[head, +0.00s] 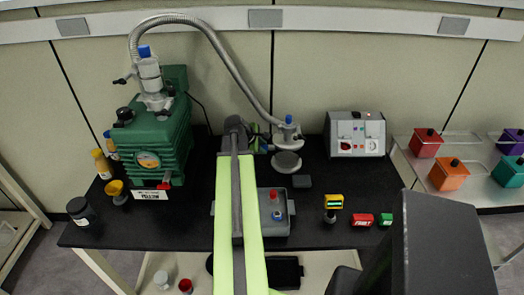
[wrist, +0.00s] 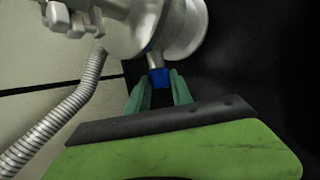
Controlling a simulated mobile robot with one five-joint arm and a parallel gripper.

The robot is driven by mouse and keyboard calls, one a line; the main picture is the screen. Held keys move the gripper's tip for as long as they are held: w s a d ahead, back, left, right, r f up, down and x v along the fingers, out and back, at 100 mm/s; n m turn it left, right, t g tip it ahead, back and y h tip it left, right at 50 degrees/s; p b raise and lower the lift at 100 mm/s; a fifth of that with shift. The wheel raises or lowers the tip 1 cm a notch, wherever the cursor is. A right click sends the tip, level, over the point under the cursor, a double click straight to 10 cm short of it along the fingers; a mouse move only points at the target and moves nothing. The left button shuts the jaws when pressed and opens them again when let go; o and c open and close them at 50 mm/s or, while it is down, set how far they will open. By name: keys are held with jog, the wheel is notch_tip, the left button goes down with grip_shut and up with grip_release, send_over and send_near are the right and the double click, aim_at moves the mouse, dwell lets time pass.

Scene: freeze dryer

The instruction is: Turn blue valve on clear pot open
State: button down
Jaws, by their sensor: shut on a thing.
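The blue valve (wrist: 158,77) sits low on a silver metal fitting (wrist: 185,30) in the wrist view. My gripper (wrist: 159,87) has its two teal fingers shut on the valve, one on each side. In the head view, my gripper (head: 266,141) reaches the left side of the grey fitting (head: 289,138) at the hose's end, which has a blue cap (head: 288,119) on top. A round grey piece (head: 287,161) shows below this fitting. The clear pot's walls cannot be made out. My arm hides part of the area.
A ribbed hose (head: 232,65) arches from the green pump (head: 155,140) to the fitting and shows in the wrist view (wrist: 60,120). A grey control box (head: 356,148) stands to the right.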

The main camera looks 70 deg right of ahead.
dwell(0.3)
jog(key=c, duration=1.1)
grip_release()
